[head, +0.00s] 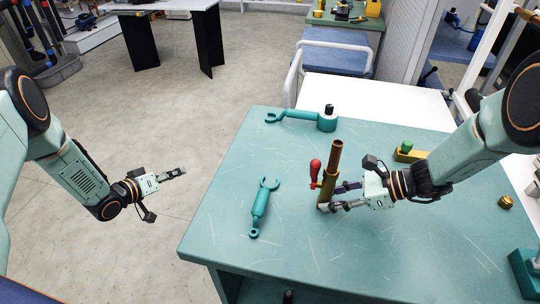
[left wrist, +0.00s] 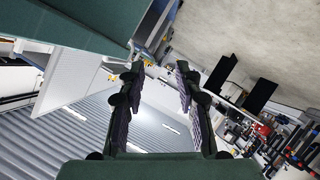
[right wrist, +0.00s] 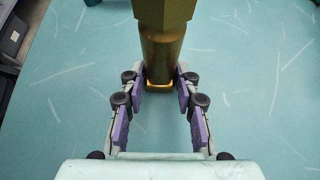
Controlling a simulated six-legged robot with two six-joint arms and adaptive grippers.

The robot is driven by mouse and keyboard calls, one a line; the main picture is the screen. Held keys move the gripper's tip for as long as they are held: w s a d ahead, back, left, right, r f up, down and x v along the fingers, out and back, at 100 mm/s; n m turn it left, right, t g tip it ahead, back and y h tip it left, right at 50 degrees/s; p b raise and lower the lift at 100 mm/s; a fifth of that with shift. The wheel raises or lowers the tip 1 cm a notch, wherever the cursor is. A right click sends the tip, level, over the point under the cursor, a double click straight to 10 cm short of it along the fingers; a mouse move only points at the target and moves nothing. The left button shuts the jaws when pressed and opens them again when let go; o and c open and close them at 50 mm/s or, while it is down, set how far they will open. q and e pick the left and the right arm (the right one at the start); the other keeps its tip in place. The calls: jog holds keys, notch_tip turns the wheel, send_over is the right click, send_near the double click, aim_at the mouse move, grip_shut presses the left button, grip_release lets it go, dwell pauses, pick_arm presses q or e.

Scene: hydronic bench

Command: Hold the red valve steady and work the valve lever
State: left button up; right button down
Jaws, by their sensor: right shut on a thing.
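The valve (head: 328,186) stands upright on the teal bench, a brass body with a copper pipe on top. Its red lever (head: 315,170) sticks up on the left side. My right gripper (head: 338,198) comes in from the right and is shut on the lower valve body. In the right wrist view the brass body (right wrist: 162,45) stands between the two purple-padded fingers (right wrist: 160,80). My left gripper (head: 178,172) is empty, off the bench's left edge and well away from the lever. In the left wrist view its fingers (left wrist: 158,80) are spread apart.
A teal open-ended wrench (head: 262,208) lies on the bench (head: 380,270) left of the valve. Another teal tool (head: 300,118) lies at the back edge. A brass part with a green knob (head: 408,150) and a small brass fitting (head: 505,202) sit at the right.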

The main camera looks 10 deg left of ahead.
pick_arm(q)
jog(key=d+r+m+g+h, duration=0.1)
jog(key=d+r+m+h, duration=0.1)
jog(key=d+m, duration=0.3)
jog(key=w+d+r+m+h, duration=0.1)
jog(key=d+r+m+h, duration=0.2)
jog(key=d+r+m, duration=0.2)
jog(key=d+r+m+g+h, duration=0.1)
jog(key=d+r+m, duration=0.3)
jog(key=d, duration=0.5)
jog(key=shift+w+m+g+h, duration=0.3)
jog(key=shift+m+h, duration=0.1)
jog(key=shift+h, duration=0.4)
jog(key=s+d+r+m+g+h, duration=0.2)
jog(key=s+d+r+m+g, duration=0.15)
jog(key=d+m, duration=0.3)
jog(key=s+d+r+m+g+h, duration=0.2)
jog(key=s+d+r+m+g, duration=0.15)
jog(key=d+m, duration=0.3)
jog(key=x, duration=0.6)
jog(key=shift+w+d+m, duration=0.25)
jog(key=shift+w+m, duration=0.05)
jog(key=shift+w, duration=0.05)
jog(key=shift+w+r+t, duration=0.1)
jog(key=shift+w+t, duration=0.05)
jog(key=shift+t, duration=0.15)
jog(key=c, duration=0.5)
